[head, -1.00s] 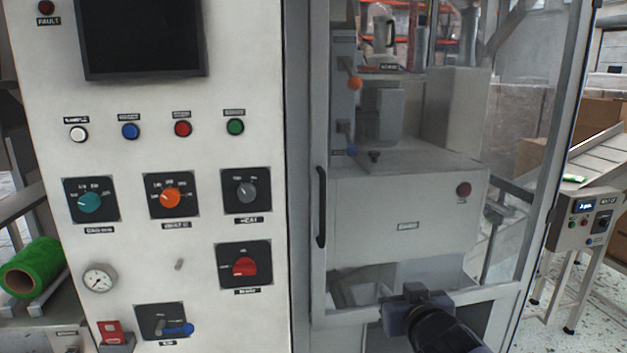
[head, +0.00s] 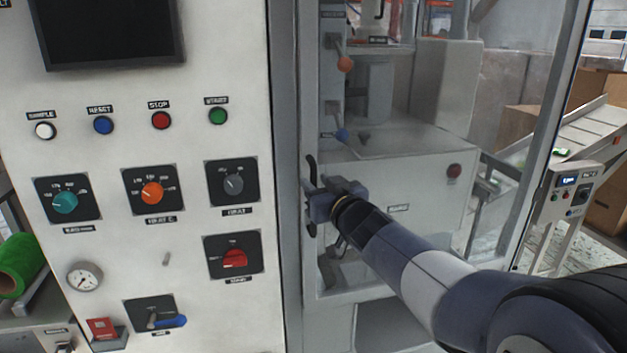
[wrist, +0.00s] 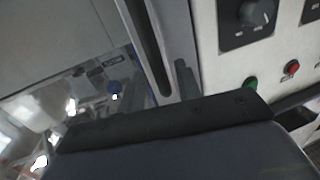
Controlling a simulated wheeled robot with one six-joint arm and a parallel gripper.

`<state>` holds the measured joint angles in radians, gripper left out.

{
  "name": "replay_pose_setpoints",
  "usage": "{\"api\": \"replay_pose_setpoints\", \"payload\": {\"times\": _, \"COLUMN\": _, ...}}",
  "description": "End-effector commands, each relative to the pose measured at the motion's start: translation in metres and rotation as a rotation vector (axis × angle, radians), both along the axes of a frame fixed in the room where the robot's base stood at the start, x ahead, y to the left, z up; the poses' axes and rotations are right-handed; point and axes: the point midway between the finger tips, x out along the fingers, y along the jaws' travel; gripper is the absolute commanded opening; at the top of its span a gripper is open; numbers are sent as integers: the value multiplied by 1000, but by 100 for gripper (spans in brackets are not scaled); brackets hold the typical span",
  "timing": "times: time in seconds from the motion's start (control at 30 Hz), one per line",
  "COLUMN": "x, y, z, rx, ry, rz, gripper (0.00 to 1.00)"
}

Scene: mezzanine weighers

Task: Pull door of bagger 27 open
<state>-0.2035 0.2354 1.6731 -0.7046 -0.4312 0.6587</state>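The bagger's door (head: 500,110) is a clear panel in a grey frame, and it looks closed. Its dark vertical handle (head: 311,164) is on the door's left side, with its middle hidden behind my gripper (head: 314,201). My gripper is at the handle, but touching or just apart cannot be told. In the wrist view the handle (wrist: 150,48) runs down toward my gripper, its lower end beside a dark finger. Finger spacing and any grip on the handle are unclear.
A white control panel (head: 190,280) with knobs and buttons stands directly left of the door. Behind the door are a grey machine housing (head: 400,180) and levers. At right are a conveyor (head: 585,135) and a small control box (head: 572,195). A green roll (head: 20,265) lies at far left.

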Motion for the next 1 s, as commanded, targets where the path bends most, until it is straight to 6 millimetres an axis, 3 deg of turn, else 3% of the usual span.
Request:
{"api": "replay_pose_setpoints", "payload": {"times": 0.2, "x": 18, "y": 9, "z": 0, "rx": -1, "ry": 0, "rz": 0, "gripper": 33}}
{"api": "replay_pose_setpoints", "payload": {"times": 0.57, "x": 21, "y": 11, "z": 0, "rx": -1, "ry": 0, "rz": 0, "gripper": 33}}
{"api": "replay_pose_setpoints", "payload": {"times": 1.0, "x": 21, "y": 11, "z": 0, "rx": -1, "ry": 0, "rz": 0, "gripper": 0}}
